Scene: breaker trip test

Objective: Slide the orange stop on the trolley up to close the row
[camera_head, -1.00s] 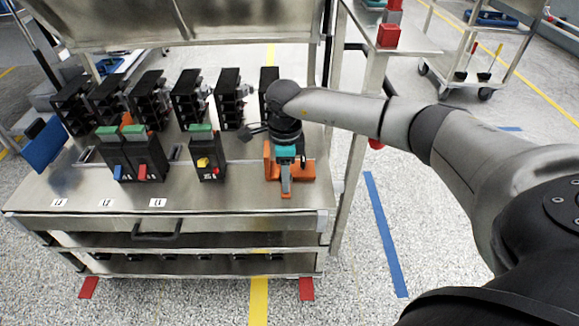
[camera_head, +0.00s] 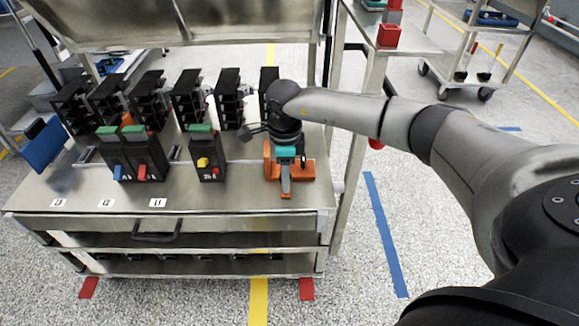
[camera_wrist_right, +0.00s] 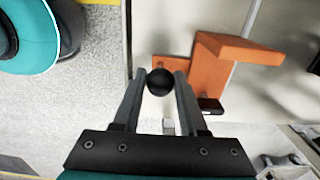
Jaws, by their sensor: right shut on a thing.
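The orange stop (camera_head: 306,171) stands at the right end of the trolley top (camera_head: 240,190). My right gripper (camera_head: 286,184) comes down over it. In the right wrist view, its two fingers (camera_wrist_right: 160,88) are shut on the stop's round black knob (camera_wrist_right: 160,82), with the orange body (camera_wrist_right: 215,62) just beyond. The front row has a breaker with a blue toggle (camera_head: 116,158), one with a red toggle (camera_head: 151,160) close beside it, and one with a yellow toggle (camera_head: 207,157). A gap lies between the last two, and another between the yellow-toggle breaker and the stop. My left gripper is out of view.
Several black breakers (camera_head: 187,97) stand in a row behind. A raised metal panel (camera_head: 110,22) rises at the back of the trolley. A red box (camera_head: 388,36) sits on a neighbouring table at the right.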

